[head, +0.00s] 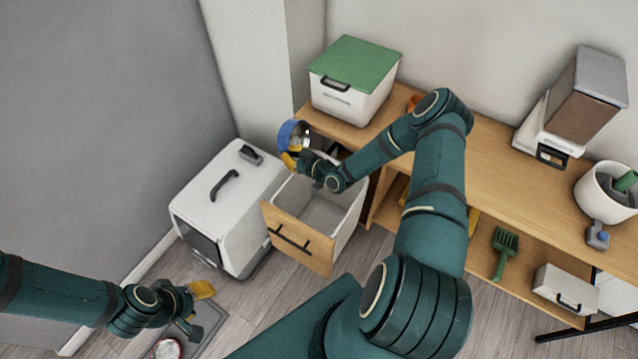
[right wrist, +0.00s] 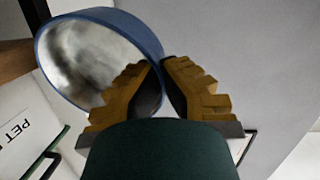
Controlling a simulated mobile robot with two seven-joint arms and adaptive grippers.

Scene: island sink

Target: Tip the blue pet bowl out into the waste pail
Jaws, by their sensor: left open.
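The blue pet bowl (head: 285,133) is held tilted on its side by my right gripper (head: 294,159). In the right wrist view the bowl (right wrist: 140,27) has its blue rim between the yellow fingertips of my right gripper (right wrist: 162,66), and its grey metallic inside shows no clear contents. The waste pail (head: 323,213) is a grey bin in a pulled-out drawer with a wooden front. The bowl appears above the pail's back left edge; I cannot tell whether it is directly over the opening. My left gripper (head: 205,306) is open and empty, low at the left.
A white litter box (head: 228,195) stands left of the drawer. A green-lidded container (head: 350,85), a food dispenser (head: 575,105) and a white pot (head: 600,195) stand on the wooden counter. A red-and-white dish (head: 167,350) lies on a floor mat below my left gripper.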

